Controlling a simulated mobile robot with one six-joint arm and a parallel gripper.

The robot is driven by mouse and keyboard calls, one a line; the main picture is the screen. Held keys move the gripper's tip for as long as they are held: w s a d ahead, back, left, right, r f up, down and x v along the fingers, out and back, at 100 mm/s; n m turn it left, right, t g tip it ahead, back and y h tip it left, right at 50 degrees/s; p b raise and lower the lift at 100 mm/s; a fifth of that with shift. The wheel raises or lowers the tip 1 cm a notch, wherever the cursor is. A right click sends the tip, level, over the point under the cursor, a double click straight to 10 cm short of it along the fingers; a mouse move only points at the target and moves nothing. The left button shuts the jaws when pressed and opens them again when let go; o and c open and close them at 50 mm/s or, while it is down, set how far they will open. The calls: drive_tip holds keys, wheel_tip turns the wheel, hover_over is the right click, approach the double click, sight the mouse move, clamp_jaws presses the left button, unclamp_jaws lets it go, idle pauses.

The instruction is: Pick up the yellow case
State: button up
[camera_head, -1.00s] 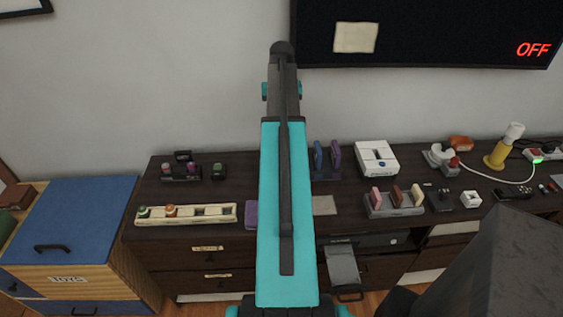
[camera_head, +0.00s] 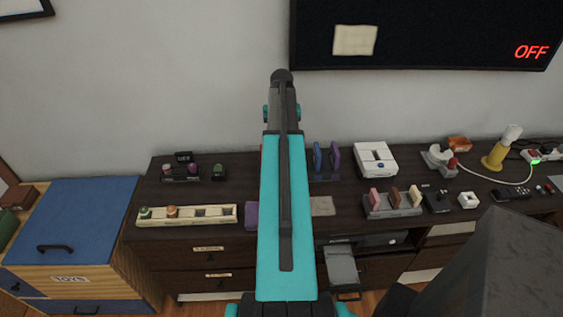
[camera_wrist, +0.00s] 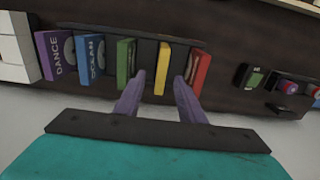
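The yellow case (camera_wrist: 162,68) stands in a dark rack in the wrist view, between a green case (camera_wrist: 125,62) on its left and a red case (camera_wrist: 198,70) on its right. My gripper (camera_wrist: 159,77) is open, with its two purple fingers apart. In the wrist view the fingertips appear on either side of the yellow case, with gaps showing. I cannot tell how deep they reach. In the head view my arm hides the yellow case and the gripper fingers.
A purple DANCE case (camera_wrist: 53,56) and a blue OCEAN case (camera_wrist: 91,54) stand farther left in the row. The head view shows the dark cabinet top (camera_head: 270,200), a white device (camera_head: 375,158), a row holder (camera_head: 205,215) and a wall screen (camera_head: 430,35).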

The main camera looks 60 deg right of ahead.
drive_tip(key=shift+f, duration=0.45)
drive_tip(key=shift+f, duration=0.15)
drive_tip(key=shift+a+f+p, duration=0.1)
drive_tip(key=shift+f+p, duration=1.1)
drive_tip(key=shift+f, duration=1.25)
clamp_jaws()
